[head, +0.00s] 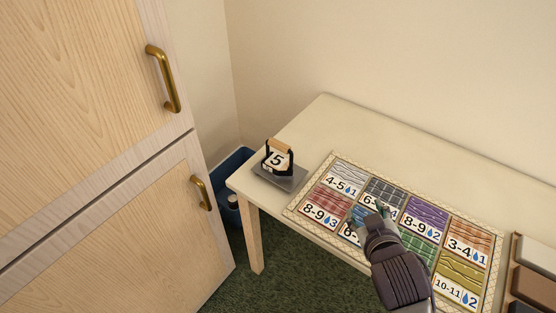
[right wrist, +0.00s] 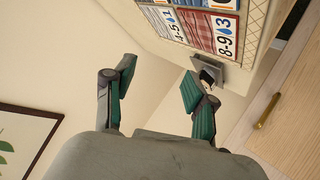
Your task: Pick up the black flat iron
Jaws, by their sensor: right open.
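The black flat iron (head: 268,160) has a light wooden handle and a white label reading 5. It stands on a grey flat plate (head: 285,181) at the left end of the table. In the right wrist view the iron (right wrist: 208,76) is partly hidden behind a finger. My right gripper (head: 374,218) is open and empty above the patterned board, to the right of the iron and apart from it. Its two green-padded fingers (right wrist: 158,88) are spread wide. My left gripper is not in view.
The cream table (head: 330,118) holds a patterned board (head: 327,158) of numbered coloured tiles. A tray of brown blocks (head: 534,285) is at the right. A wooden cabinet (head: 90,90) with brass handles stands close at the left. A blue bin (head: 226,168) sits on the floor between.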

